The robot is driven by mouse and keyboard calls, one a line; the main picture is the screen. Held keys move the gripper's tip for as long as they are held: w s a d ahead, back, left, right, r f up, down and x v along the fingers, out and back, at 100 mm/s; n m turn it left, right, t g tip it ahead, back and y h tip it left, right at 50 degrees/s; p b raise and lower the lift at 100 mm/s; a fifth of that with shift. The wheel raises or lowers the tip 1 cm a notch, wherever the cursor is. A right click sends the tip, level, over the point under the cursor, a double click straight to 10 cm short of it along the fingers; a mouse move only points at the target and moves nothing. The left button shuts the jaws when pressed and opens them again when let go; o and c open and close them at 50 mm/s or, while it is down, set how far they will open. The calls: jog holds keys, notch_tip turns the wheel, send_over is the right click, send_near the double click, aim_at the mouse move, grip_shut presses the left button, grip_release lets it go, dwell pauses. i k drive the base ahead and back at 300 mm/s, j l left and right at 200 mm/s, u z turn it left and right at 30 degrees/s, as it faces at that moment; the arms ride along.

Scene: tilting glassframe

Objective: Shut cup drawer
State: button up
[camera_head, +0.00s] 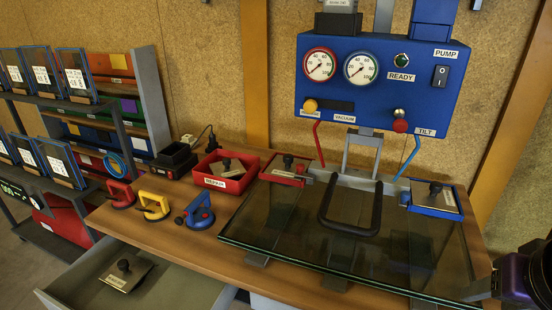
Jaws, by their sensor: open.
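The cup drawer (200,278) is pulled out at the lower left, below the wooden table top. A metal plate with a black knob (123,273) lies inside it. The drawer's near end runs out of the bottom of the picture. My gripper (478,289) is at the lower right edge, partly cut off, with a purple and black body. It is open, with nothing seen in it, beside the glass pane's right corner and far from the drawer.
A glass pane (300,245) with a black handle frame covers the table's right half and overhangs its front. Red, yellow and blue suction lifters (198,213) stand along the left table edge above the drawer. A red bin (225,172) and a blue pump panel (375,85) are behind.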

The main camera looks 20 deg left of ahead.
aim_at(168, 285)
jog(key=u, duration=2.6)
jog(key=k+l, duration=0.05)
